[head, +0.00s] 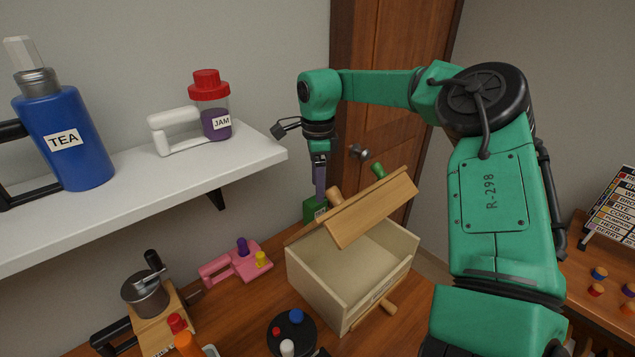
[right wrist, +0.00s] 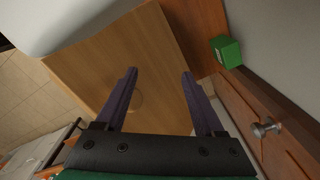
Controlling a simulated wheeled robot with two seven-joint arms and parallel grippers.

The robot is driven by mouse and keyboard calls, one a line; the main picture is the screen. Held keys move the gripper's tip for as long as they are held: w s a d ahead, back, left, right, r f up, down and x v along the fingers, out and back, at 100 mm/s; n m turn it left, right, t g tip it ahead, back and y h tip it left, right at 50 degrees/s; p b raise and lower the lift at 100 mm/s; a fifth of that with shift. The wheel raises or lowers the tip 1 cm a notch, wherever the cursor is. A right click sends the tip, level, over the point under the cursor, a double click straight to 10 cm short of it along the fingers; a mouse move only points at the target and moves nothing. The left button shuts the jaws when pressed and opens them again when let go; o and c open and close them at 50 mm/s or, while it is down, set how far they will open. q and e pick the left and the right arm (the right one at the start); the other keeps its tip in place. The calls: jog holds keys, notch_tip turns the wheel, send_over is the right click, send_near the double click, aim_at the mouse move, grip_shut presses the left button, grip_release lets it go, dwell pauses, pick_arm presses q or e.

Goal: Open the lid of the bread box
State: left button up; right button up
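The bread box (head: 345,262) is an open-topped pale wooden box on the table in the head view. Its brown wooden lid (head: 375,212) is tilted up over the back, and the inside of the box shows. My right gripper (head: 319,185) points down just behind and left of the lid. In the right wrist view its two purple fingers (right wrist: 158,75) are spread with nothing between them, over a broad wooden panel. Contact with the lid cannot be told. My left gripper is out of view.
A small green box (head: 314,209) stands behind the bread box; it also shows in the right wrist view (right wrist: 226,51). A white shelf (head: 130,190) holds a tea bottle (head: 66,135) and a jam jar (head: 210,105). A grinder (head: 147,296) and pink board (head: 235,263) lie left.

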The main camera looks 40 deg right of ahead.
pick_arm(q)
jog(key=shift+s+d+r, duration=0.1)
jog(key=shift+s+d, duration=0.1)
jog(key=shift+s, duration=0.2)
pick_arm(e)
jog(key=shift+s+d+r, duration=0.1)
jog(key=shift+s+r, duration=0.3)
jog(key=shift+s, duration=0.25)
